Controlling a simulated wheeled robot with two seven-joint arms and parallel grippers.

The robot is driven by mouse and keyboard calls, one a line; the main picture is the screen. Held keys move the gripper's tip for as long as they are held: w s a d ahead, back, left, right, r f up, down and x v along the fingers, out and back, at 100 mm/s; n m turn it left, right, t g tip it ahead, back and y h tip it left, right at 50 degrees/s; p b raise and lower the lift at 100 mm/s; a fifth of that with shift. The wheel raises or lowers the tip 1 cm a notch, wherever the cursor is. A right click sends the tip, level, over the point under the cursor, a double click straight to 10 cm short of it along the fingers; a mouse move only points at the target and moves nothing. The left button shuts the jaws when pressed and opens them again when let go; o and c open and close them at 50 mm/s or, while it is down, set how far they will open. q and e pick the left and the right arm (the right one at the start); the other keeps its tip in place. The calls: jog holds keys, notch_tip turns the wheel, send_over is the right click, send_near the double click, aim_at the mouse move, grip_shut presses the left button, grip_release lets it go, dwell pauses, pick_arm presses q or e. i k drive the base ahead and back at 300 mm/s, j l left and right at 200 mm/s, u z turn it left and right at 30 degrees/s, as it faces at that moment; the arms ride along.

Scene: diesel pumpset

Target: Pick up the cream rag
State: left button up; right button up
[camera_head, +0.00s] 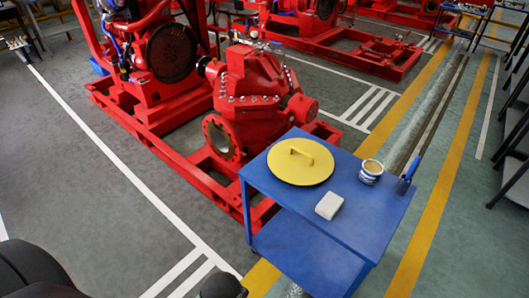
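The cream rag (329,205) looks like a small, folded, off-white block. It lies flat on the top of a blue cart (358,232), near the middle of the cart top, in front of a yellow disc. Nothing touches it from above. Dark rounded parts of my own body show along the bottom left edge, apart from the cart. No gripper fingers show in this view.
A yellow disc with a handle (300,161), a white and blue cup-like container (371,171) and a blue-handled tool (407,177) are on the cart. A red pumpset (254,104) stands close behind it. Grey floor (87,190) is open at the left.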

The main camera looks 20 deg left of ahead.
aim_at(331, 203)
jog(key=u, duration=1.1)
jog(key=k+l+u, duration=0.45)
jog(key=k, duration=0.3)
